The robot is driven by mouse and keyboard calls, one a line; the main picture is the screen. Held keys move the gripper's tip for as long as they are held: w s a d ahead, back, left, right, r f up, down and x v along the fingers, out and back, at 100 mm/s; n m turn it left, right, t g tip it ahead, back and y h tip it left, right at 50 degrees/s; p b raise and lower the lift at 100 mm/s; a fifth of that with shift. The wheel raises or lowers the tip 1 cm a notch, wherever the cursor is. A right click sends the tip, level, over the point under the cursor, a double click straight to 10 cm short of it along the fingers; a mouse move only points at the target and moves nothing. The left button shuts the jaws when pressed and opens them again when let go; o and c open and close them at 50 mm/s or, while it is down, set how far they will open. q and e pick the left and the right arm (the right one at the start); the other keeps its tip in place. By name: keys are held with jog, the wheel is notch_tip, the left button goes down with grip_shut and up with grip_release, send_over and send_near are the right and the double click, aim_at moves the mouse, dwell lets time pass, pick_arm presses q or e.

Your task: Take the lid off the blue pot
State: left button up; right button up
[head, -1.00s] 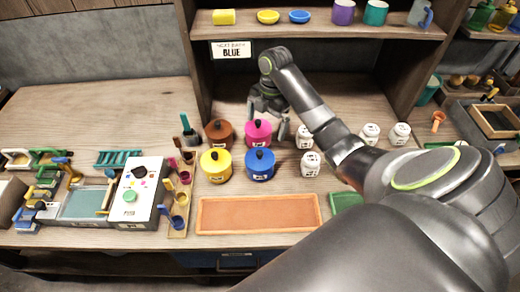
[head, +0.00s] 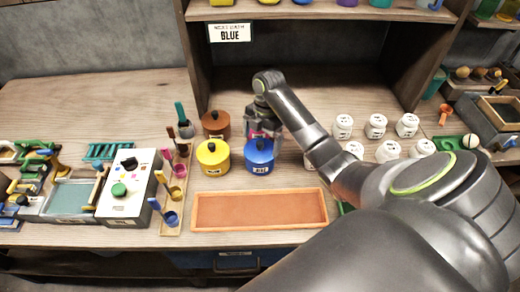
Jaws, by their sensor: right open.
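The blue pot (head: 259,163) stands on the table with its blue lid (head: 259,152) on; the lid has a dark knob (head: 260,143). My right gripper (head: 264,130) points down just behind the blue pot, over the place of the pink pot, which it mostly hides. It is open and holds nothing that I can see. Whether its fingers touch the blue lid cannot be told. My left gripper is not in view.
A yellow pot (head: 213,158) stands left of the blue one, a brown pot (head: 215,124) behind it. An orange tray (head: 260,210) lies in front. White jars (head: 376,126) stand to the right.

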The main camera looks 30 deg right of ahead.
jog(key=shift+a+f, duration=0.2)
jog(key=shift+f, duration=1.2)
jog(key=c, duration=0.6)
jog(key=shift+r, duration=0.1)
